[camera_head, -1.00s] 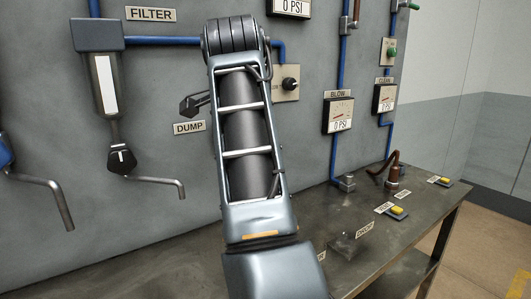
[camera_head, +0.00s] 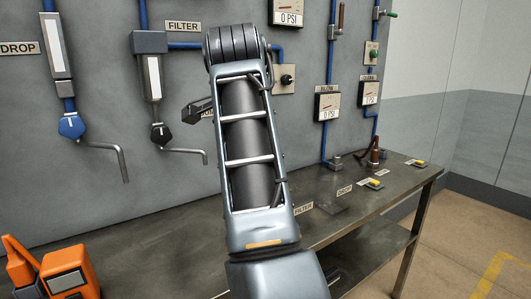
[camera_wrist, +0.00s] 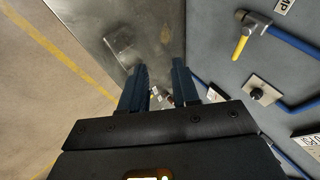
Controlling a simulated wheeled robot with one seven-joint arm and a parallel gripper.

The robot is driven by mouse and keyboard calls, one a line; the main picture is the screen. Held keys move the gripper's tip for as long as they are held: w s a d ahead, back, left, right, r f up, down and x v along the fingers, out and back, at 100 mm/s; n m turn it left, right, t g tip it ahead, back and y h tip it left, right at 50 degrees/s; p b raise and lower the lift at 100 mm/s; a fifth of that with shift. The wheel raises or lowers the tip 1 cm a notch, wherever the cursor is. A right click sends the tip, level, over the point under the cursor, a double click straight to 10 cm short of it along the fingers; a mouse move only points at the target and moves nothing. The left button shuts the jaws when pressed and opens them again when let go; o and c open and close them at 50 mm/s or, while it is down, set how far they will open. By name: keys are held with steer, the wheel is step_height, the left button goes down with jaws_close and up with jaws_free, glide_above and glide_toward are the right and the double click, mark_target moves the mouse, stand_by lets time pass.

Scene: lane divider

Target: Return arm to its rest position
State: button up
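My arm (camera_head: 248,140) rises through the middle of the head view, bent at its upper joint in front of the wall panel. My gripper is hidden behind it there. In the wrist view my gripper (camera_wrist: 159,78) shows two dark blue fingers standing apart. I see nothing held between them; small white and brown items show in the gap, farther away. The metal bench (camera_wrist: 112,22) lies beyond the left finger and the grey panel (camera_wrist: 225,70) beyond the right one.
An orange device (camera_head: 65,270) stands at lower left. The bench (camera_head: 385,200) runs along the panel; open floor (camera_head: 450,235) lies to its right.

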steer(key=s+d+f+n+t, duration=0.15)
steer(key=d+f, duration=0.35)
steer(key=f, duration=0.5)
steer(key=s+d+f+n, duration=0.15)
steer(key=d+f, duration=0.35)
steer(key=f, duration=0.6)
steer(key=s+d+f+n+t, duration=0.1)
steer(key=s+d+f+n, duration=0.2)
steer(key=s+d+f, duration=0.35)
steer(key=s+d+f+n+t, duration=0.1)
steer(key=s+d+f+n, duration=0.15)
steer(key=s+f, duration=0.65)
steer(key=s+d+n+t+y, duration=0.1)
steer(key=s+d, duration=0.2)
steer(key=s, duration=0.7)
steer(key=s+d+n+t, duration=0.1)
steer(key=s+d+n, duration=0.1)
steer(key=s, duration=0.7)
steer(key=s+r, duration=0.6)
steer(key=s, duration=0.3)
steer(key=s+r+t, duration=0.1)
steer(key=s+r, duration=0.5)
steer(key=s, duration=0.3)
steer(key=shift+s+d+r+n+h, duration=0.15)
steer(key=shift+s+d+n+h, duration=0.15)
steer(key=shift+d+n, duration=0.15)
